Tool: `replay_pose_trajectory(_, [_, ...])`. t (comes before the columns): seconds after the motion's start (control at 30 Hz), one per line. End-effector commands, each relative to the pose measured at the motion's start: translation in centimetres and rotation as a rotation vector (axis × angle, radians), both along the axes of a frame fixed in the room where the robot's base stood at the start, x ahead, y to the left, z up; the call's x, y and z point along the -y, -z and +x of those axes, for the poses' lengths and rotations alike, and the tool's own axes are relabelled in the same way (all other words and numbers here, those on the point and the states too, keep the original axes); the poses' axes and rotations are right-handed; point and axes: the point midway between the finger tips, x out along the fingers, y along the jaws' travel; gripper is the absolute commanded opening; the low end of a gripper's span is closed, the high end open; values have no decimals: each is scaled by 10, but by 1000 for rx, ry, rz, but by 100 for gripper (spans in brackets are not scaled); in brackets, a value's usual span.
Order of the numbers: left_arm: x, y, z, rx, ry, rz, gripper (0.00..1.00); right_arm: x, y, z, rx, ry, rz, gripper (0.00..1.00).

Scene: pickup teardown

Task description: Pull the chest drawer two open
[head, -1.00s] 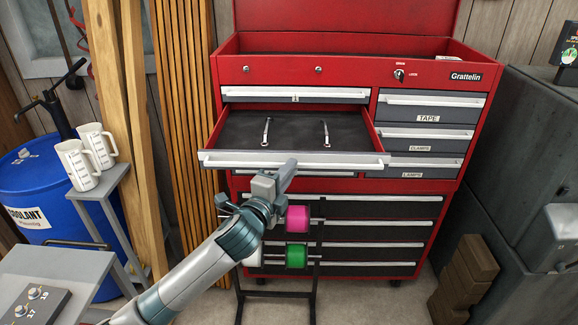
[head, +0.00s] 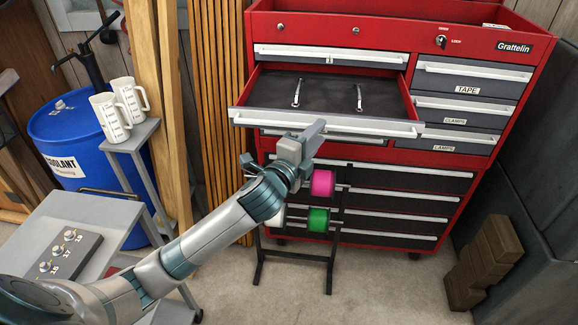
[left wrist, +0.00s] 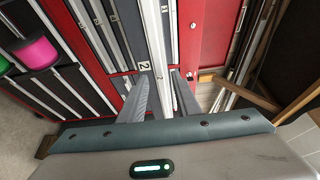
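Drawer two (head: 252,109), second from the top on the left side of the red tool chest, stands pulled out in the head view. Its dark inside holds two metal tools. Its long pale handle bar (head: 385,127) runs along the front. My left gripper (head: 314,132) is at the middle of this handle. In the left wrist view, the "2" label (left wrist: 145,67) sits by the fingertips of my left gripper (left wrist: 162,90). The fingers are close together, with the pale bar in the narrow gap between them. My right gripper is not in view.
A rack with a pink roll (head: 322,183) and a green roll (head: 318,220) stands below my left gripper. Left are a blue coolant drum (head: 75,145), mugs (head: 112,118) on a small stand, and a grey cart (head: 60,215). Brown blocks (head: 480,262) lie right. Front floor is clear.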

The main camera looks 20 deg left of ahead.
Motion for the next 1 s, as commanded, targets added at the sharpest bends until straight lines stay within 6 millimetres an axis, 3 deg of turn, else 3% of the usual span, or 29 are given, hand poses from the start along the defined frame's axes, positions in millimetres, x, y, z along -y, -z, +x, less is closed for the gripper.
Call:
replay_pose_trajectory(0.53, [-11,5,-101,-2,2,0,30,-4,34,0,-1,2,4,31])
replay_pose_trajectory(0.73, [-15,0,-133,-5,0,0,30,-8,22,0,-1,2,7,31])
replay_pose_trajectory(1.0, [-17,-2,-150,-4,-2,-2,30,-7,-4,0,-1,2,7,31])
